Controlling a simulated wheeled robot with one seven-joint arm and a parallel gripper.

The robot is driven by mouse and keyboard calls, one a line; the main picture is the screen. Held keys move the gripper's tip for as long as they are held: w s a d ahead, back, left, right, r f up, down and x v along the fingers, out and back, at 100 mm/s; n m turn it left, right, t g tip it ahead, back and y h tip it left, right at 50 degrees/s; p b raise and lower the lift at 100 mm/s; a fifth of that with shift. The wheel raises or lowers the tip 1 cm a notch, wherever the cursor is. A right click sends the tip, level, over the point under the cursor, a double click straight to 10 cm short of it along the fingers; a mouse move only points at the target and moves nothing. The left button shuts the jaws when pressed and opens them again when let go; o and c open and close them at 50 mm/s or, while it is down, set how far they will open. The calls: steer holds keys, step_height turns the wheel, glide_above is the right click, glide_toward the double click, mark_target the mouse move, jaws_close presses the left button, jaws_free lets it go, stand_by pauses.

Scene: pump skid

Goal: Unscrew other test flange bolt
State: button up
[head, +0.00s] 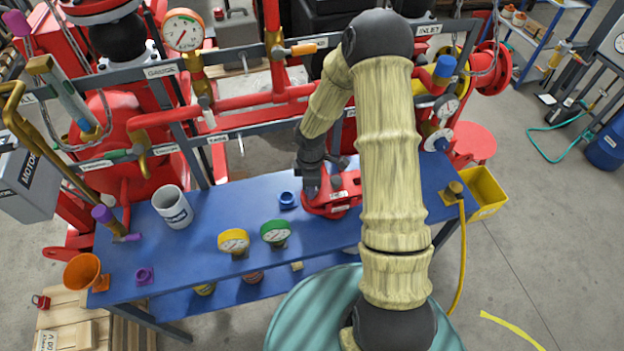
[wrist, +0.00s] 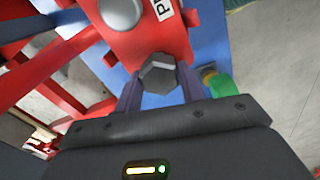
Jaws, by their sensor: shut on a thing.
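The red test flange (head: 345,187) lies on the blue bench, partly hidden under my arm in the head view. In the wrist view its red plate (wrist: 140,42) carries a white label and a grey hexagonal bolt head (wrist: 158,75). My gripper (wrist: 159,85) is shut on this bolt, with one finger on each side of the head. A grey round part (wrist: 120,12) sits farther along the plate, cut by the picture's top edge. In the head view my gripper (head: 311,190) points down at the flange's left end; the bolt cannot be made out there.
A blue fitting (head: 287,199), a green gauge (head: 275,232), a yellow gauge (head: 233,240) and a white mug (head: 173,207) stand on the bench (head: 205,222) left of the flange. A yellow bin (head: 484,192) hangs at the right end. Red pipework runs behind.

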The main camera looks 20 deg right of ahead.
steer(key=n+p, duration=0.2)
steer(key=n, duration=0.1)
steer(key=shift+r+n, duration=0.15)
steer(key=shift+n, duration=0.65)
steer(key=o, duration=1.1)
step_height(320, 180, up, 17)
steer(key=shift+r+b, duration=0.1)
steer(key=shift+b, duration=0.6)
